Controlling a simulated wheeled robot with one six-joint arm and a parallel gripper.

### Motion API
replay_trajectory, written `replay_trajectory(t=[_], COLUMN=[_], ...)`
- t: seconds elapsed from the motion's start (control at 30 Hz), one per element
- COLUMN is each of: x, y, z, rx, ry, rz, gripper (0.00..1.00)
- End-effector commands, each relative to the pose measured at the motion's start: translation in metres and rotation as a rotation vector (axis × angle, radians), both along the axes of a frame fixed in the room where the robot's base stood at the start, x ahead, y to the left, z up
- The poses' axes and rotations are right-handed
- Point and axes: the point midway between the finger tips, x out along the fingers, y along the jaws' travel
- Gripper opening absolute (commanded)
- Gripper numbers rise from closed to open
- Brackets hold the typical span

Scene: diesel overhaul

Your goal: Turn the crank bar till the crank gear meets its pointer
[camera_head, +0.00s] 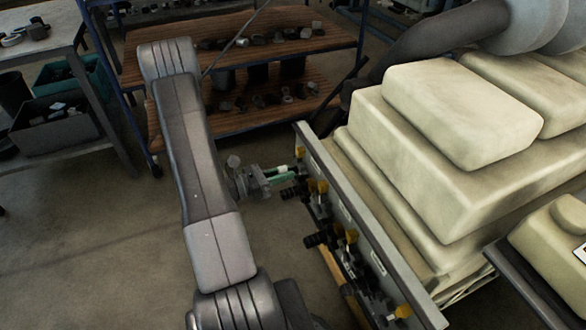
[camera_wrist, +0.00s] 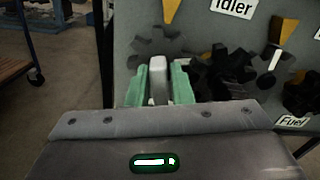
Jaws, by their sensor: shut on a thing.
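In the wrist view my gripper (camera_wrist: 158,84) has its two green fingers closed around the pale grey crank bar (camera_wrist: 157,65), which stands up between them. Behind it a grey toothed gear (camera_wrist: 146,46), seemingly the crank gear, is partly hidden by the bar and fingers. An orange pointer (camera_wrist: 172,10) comes down from above, its tip close to this gear's upper right. I cannot tell whether a tooth mark lines up with it. In the head view my gripper (camera_head: 283,173) is at the left end of the engine's front plate (camera_head: 375,235).
Right of the bar are dark gears (camera_wrist: 222,72) under an "Idler" label (camera_wrist: 233,6), another orange pointer (camera_wrist: 284,30) and a "Fuel" label (camera_wrist: 292,122). The pale engine block (camera_head: 430,170) fills the right.

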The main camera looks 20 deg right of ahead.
Motion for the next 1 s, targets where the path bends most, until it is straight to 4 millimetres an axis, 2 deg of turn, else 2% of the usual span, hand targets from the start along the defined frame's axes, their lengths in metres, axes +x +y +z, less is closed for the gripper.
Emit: replay_trajectory(t=[0.03, 0.2, 0.57, 0.83, 1.0], x=[-0.0006, -0.0008, -0.0006, -0.0009, -0.0007], y=[0.0, 0.0, 0.0, 0.0, 0.0], z=[0.0048, 0.0027, 0.0002, 0.0032, 0.0005], rx=[0.0, -0.005, -0.007, -0.014, -0.017], ry=[0.055, 0.217, 0.255, 0.496, 0.572], rz=[-0.001, -0.001, -0.001, -0.001, -0.001], gripper=[0.0, 0.0, 0.0, 0.0, 0.0])
